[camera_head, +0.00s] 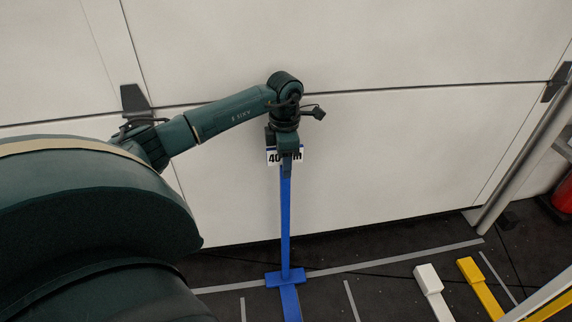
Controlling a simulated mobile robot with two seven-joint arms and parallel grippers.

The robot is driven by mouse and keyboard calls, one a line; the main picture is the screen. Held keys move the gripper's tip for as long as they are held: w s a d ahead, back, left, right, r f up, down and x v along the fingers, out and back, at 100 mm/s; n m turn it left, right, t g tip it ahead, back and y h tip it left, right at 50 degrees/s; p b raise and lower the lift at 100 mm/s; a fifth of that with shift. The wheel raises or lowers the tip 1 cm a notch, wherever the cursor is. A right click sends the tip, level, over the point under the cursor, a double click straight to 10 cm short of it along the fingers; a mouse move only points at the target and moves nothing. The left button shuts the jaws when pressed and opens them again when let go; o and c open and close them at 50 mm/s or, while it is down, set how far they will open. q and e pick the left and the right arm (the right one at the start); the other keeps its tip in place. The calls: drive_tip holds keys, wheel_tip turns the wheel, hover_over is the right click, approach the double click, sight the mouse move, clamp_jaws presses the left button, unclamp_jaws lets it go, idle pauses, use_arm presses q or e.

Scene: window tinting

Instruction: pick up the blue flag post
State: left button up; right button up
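The blue flag post (285,222) stands upright near the white wall, its blue foot (286,277) low in the view at the dark floor. A small white sign (272,157) with black lettering is at its top, partly hidden by my gripper. My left gripper (287,168) points down at the top of the post, with its dark fingers in front of the sign and lined up with the post. The fingers overlap in this view, so I cannot see whether they are closed on it. My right gripper is not in view.
A white post (428,281) and a yellow post (478,284) are on the floor to the right. Grey lines (390,259) mark the floor. A large white panelled wall (400,150) stands close behind the blue post. A grey pole (521,165) slants at the right, beside a red object (564,196).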

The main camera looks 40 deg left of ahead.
use_arm(q)
clamp_jaws()
drive_tip(key=shift+r, duration=0.1)
idle(1.1)
